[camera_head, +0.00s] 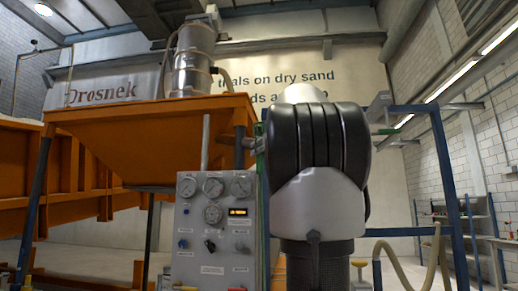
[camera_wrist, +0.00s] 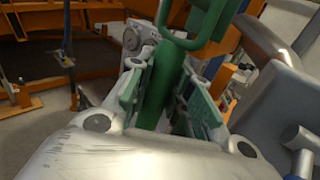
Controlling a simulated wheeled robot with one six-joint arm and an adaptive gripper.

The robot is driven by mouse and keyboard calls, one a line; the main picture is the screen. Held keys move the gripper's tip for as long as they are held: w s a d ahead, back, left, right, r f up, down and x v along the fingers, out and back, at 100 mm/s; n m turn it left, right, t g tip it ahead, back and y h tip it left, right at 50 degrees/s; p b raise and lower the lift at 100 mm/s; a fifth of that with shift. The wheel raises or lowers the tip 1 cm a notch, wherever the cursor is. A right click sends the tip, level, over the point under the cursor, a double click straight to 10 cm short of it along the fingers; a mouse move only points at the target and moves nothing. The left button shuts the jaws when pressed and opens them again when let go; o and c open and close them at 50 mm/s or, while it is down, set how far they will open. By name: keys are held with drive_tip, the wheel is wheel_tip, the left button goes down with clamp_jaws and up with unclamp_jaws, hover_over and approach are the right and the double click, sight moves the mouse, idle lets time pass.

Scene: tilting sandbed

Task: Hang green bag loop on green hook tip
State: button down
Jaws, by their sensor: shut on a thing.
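In the wrist view my gripper (camera_wrist: 165,72) is closed around a green upright thing (camera_wrist: 160,92), which I take to be the green bag. Green pads line the inner faces of both fingers. A green loop-shaped part (camera_wrist: 192,42) shows just beyond the fingertips at the top edge. It is cut off by the frame, and I cannot tell whether it is the bag's loop or part of the hook. In the head view my arm hides the gripper and the bag. A thin green strip (camera_head: 261,200) shows beside the panel; the hook tip cannot be made out.
A grey control panel (camera_head: 213,235) with gauges stands in front of an orange hopper (camera_head: 150,140). A metal cylinder (camera_head: 193,60) sits above the hopper. A blue frame (camera_head: 445,170) and a pale hose (camera_head: 405,270) stand at right. In the wrist view, grey floor (camera_wrist: 50,130) lies open at left.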

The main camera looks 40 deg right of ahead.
drive_tip(key=shift+w+d, duration=0.35)
drive_tip(key=shift+d, duration=0.1)
drive_tip(key=shift+w+d+f, duration=0.4)
drive_tip(key=shift+d+f, duration=0.1)
drive_tip(key=c, duration=1.2)
unclamp_jaws()
drive_tip(key=shift+s, duration=0.1)
